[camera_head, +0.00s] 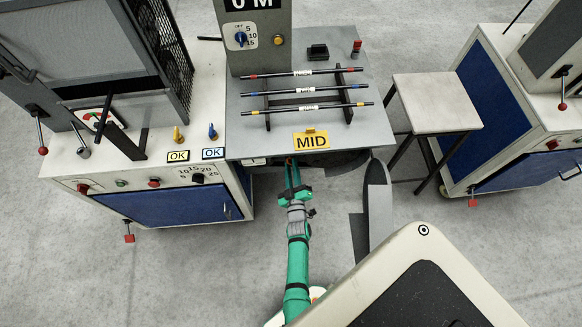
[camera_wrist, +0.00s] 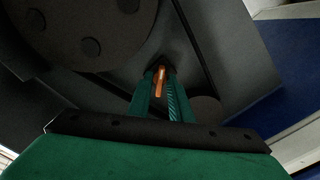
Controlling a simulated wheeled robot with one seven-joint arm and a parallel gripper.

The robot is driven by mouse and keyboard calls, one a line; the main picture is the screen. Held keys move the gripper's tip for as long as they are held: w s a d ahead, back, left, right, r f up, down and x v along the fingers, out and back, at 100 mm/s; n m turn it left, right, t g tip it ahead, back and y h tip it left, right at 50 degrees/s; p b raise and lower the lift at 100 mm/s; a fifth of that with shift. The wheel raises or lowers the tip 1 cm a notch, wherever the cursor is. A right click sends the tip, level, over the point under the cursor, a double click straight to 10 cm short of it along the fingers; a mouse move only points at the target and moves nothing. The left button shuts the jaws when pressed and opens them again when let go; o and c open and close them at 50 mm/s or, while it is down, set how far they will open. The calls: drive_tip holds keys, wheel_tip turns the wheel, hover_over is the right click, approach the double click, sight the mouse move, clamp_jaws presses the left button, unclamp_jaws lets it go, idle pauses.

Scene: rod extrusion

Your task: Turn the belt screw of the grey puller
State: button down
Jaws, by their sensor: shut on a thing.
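The grey puller (camera_head: 375,120) stands at the middle back, with a column and a table top carrying a yellow MID sign. My gripper (camera_head: 291,165) reaches in under the front edge of this table top. In the wrist view, my gripper (camera_wrist: 162,78) has its green fingers closed around a small orange piece, which looks like the belt screw (camera_wrist: 160,84). The fingers hide part of it, and its angle is hard to judge. A large dark wheel (camera_wrist: 85,25) with round holes is at the upper left, and a smaller round disc (camera_wrist: 206,108) is to the right.
A white cabinet with a blue door (camera_head: 170,207) stands left of the puller. A stool (camera_head: 437,100) and another cabinet (camera_head: 520,150) stand to the right. Three rods (camera_head: 305,90) lie on the puller's rack. Grey floor is open to the left of my arm.

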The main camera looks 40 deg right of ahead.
drive_tip(key=shift+w+a+m, duration=0.1)
drive_tip(key=shift+m, duration=0.5)
drive_tip(key=c, duration=2)
unclamp_jaws()
drive_tip(key=shift+o, duration=0.7)
drive_tip(key=shift+m, duration=0.3)
drive_tip(key=shift+s, duration=0.2)
drive_tip(key=v, duration=1)
drive_tip(key=shift+s, duration=0.25)
drive_tip(key=shift+a, duration=0.1)
